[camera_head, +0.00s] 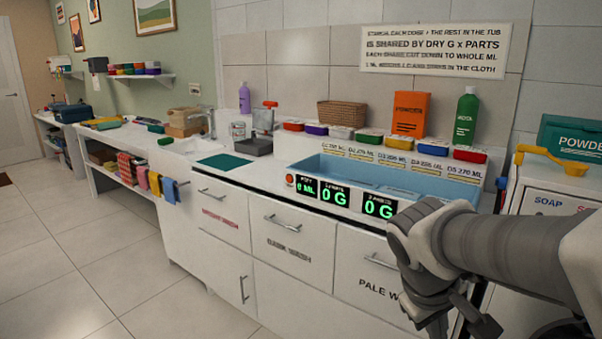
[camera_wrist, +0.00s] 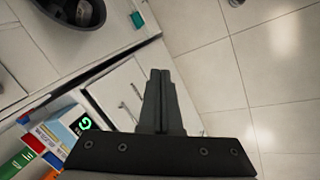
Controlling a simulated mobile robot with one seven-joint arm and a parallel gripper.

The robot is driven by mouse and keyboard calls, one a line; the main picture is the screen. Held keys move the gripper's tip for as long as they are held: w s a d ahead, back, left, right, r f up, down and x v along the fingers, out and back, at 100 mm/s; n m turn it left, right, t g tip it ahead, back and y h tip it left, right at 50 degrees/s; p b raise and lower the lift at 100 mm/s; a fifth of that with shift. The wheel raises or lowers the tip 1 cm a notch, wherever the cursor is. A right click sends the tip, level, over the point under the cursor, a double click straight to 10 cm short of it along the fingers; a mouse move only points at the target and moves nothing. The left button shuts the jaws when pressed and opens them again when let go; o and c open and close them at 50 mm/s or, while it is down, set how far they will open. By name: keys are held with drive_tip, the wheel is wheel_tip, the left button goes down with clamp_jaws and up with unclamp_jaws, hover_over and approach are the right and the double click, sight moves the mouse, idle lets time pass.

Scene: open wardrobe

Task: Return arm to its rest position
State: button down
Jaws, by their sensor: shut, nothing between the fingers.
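My gripper (camera_wrist: 160,78) shows in the wrist view with its two dark fingers together, shut and empty, over the floor and a cabinet front. In the head view my grey arm comes in from the right edge, in front of the white drawer units. The end of my gripper in the head view is low at the right, partly cut off by the bottom edge. Nothing is held.
A white counter (camera_head: 180,150) runs along the wall, with a blue basin (camera_head: 390,180) and several coloured-lid tubs. An orange box (camera_head: 410,113) and green bottle (camera_head: 466,117) stand behind. A washer-like unit (camera_head: 550,200) is at the right. The tiled floor (camera_head: 80,260) at left is clear.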

drive_tip(key=s+a+r+m+t+y, duration=0.3)
drive_tip(key=s+a+r+m+y, duration=0.1)
drive_tip(key=s+a, duration=0.35)
wheel_tip(320, 180, up, 19)
drive_tip(key=p, duration=1.9)
drive_tip(key=shift+s+d, duration=0.3)
drive_tip(key=shift+d, duration=0.05)
drive_tip(key=shift+d, duration=0.15)
